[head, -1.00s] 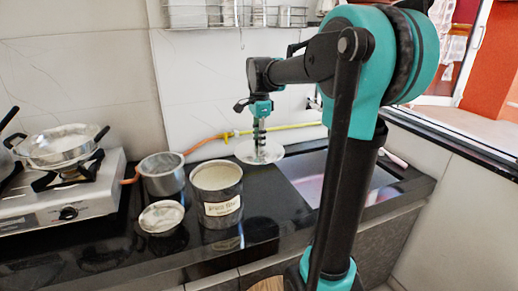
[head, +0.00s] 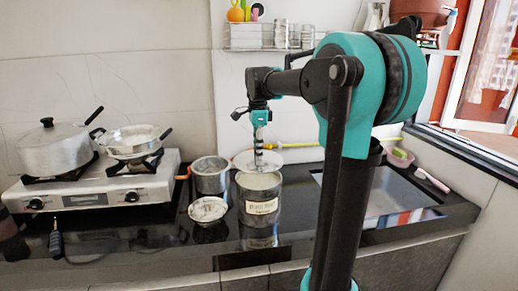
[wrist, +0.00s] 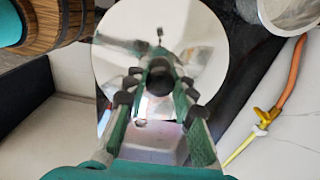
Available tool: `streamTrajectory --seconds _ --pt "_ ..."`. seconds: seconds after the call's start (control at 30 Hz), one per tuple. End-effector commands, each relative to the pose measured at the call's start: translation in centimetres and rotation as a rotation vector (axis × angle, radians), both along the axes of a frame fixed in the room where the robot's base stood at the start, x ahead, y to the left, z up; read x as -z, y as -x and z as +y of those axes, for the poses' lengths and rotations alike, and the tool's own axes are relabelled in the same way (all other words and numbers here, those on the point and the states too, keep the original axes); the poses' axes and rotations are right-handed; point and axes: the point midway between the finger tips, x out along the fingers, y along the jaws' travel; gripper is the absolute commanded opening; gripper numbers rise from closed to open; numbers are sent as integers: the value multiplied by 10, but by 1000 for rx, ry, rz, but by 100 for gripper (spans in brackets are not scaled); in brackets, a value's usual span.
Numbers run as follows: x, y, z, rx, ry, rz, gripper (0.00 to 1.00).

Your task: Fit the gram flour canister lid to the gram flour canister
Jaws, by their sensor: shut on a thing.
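The gram flour canister (head: 262,208) is a grey metal can with an open top and a pale label, standing upright on the black counter. The canister lid (head: 240,158) is a pale, round, glossy disc. My gripper (head: 258,155) points down and is shut on the middle of the lid. In the head view the lid shows just above and behind the canister's rim, apart from it; its exact height is unclear. In the wrist view the lid (wrist: 205,45) spreads below my gripper (wrist: 158,80), and the canister cannot be made out.
A steel pot (head: 210,178) and a small bowl (head: 207,210) stand close left of the canister. The stove (head: 95,185) with pans is farther left. A sink (head: 395,200) lies to the right. A yellow and orange hose (head: 300,144) runs along the wall behind.

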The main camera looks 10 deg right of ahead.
Motion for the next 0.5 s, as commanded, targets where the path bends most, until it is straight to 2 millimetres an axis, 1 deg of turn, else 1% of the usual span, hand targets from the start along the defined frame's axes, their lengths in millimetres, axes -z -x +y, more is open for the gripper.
streamTrajectory --seconds 0.5 --pt "38 0 0 -1 0 0 0"
